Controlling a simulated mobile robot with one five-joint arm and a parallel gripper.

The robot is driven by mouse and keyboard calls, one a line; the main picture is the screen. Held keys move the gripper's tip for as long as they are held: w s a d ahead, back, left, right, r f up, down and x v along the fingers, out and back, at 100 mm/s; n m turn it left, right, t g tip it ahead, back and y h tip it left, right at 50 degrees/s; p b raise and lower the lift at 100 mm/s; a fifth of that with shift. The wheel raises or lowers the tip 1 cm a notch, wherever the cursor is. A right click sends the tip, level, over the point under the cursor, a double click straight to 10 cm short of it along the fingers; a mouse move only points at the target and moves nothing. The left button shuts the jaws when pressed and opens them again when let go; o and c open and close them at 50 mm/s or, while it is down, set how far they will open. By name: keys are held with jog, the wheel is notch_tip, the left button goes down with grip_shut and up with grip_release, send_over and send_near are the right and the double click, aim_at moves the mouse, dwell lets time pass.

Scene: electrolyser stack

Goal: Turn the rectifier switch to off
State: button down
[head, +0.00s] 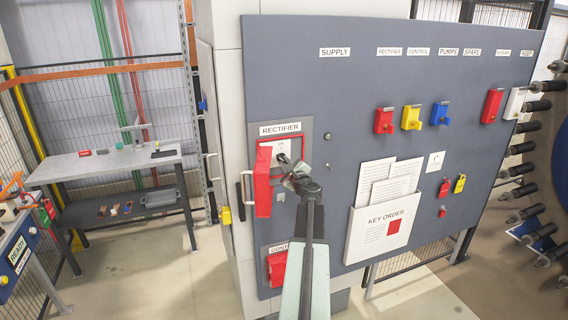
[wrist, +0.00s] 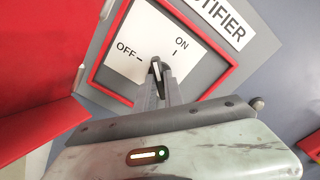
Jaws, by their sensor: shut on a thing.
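The rectifier switch sits on a white plate (wrist: 140,38) marked OFF and ON, inside a red frame, in the wrist view. My gripper (wrist: 158,76) reaches over the lower edge of this plate, its fingers closed around the small dark switch handle (wrist: 156,67). The handle is mostly hidden between the fingers, and which mark it points to is hard to tell. In the head view my gripper (head: 294,174) is at the rectifier panel (head: 308,128), under the RECTIFIER label. The red cover (head: 263,184) stands swung open to the left of the switch.
The open red cover also fills the left of the wrist view (wrist: 35,60), close beside my gripper. Below is another red cover (head: 277,266). To the right are a KEY ORDER holder (head: 365,240) and red, yellow and blue locks (head: 411,118). A workbench (head: 60,168) stands at left.

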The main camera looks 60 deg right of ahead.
jog(key=n, duration=0.3)
jog(key=shift+n, duration=0.4)
jog(key=n, duration=0.3)
jog(key=shift+n, duration=0.4)
jog(key=c, duration=1.8)
grip_release()
jog(key=shift+n, duration=0.4)
jog(key=o, duration=0.5)
jog(key=shift+w, duration=0.1)
